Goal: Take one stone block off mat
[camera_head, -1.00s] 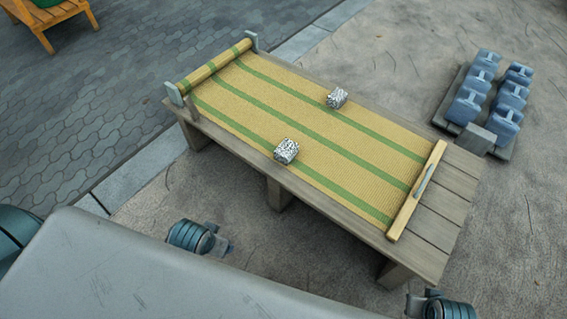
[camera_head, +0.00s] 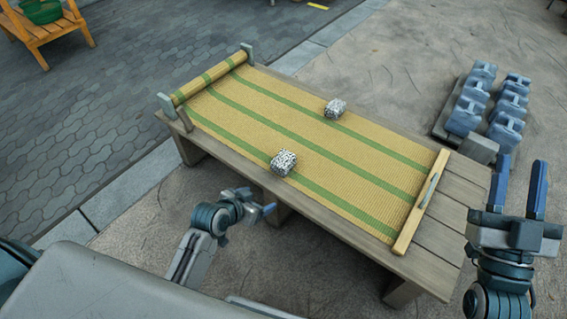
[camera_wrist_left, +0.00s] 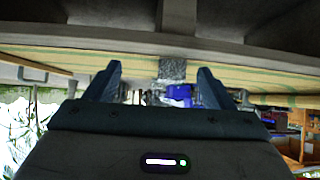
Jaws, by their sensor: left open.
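The yellow mat with green stripes (camera_head: 300,125) lies on a wooden bench. Two speckled grey-white stone blocks rest on it: a near block (camera_head: 283,162) by the near edge and a far block (camera_head: 335,108) by the far edge. My left gripper (camera_head: 264,208) is low in front of the bench's near side, apart from the blocks. In the left wrist view its open fingers (camera_wrist_left: 160,72) are empty, with a speckled block (camera_wrist_left: 172,68) beyond, between them. My right gripper (camera_head: 518,172) is raised at the right, fingers apart and empty.
The mat's left end is rolled (camera_head: 210,76) between brackets. A wooden bar with a handle (camera_head: 420,203) crosses its right end. Bare bench planks (camera_head: 447,225) lie to the right. A rack of several blue-grey weights (camera_head: 463,120) stands at the upper right.

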